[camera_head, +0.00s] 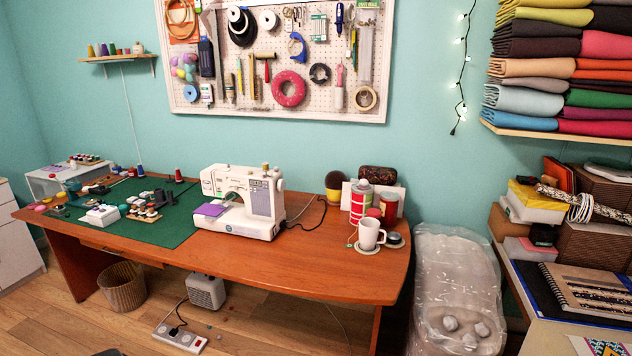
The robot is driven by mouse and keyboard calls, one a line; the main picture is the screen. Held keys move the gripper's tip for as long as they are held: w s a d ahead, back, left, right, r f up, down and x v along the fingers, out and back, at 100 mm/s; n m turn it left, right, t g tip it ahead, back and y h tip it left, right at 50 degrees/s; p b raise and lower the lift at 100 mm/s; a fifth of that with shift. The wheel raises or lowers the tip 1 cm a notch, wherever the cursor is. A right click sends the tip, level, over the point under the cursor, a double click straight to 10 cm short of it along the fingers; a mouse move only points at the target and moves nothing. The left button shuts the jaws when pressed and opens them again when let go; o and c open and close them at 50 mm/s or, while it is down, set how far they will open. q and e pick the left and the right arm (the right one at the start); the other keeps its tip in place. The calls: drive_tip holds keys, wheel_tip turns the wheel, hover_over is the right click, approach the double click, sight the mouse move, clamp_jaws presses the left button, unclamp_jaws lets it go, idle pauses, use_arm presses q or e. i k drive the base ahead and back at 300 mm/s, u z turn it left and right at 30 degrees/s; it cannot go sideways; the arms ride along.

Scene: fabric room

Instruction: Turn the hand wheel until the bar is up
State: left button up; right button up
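A white sewing machine (262,200) stands on the brown wooden table (330,262), near its middle. A small round part that looks like the hand wheel (280,184) is at the machine's right end. A purple piece of cloth (210,209) lies at the left end, under the machine's head. The needle bar is too small to make out, so I cannot tell whether it is up or down. Neither of my grippers is in view.
Right of the machine stand a white mug (369,234), a red-and-white flask (360,203) and a red tin (389,207). A black cable (308,222) runs behind the machine. A green mat (172,222) with spools lies left. The table's front right is clear.

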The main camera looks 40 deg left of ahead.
sight(282, 183)
drive_tip(key=u, duration=0.3)
drive_tip(key=i, duration=0.9)
drive_tip(key=u, duration=0.45)
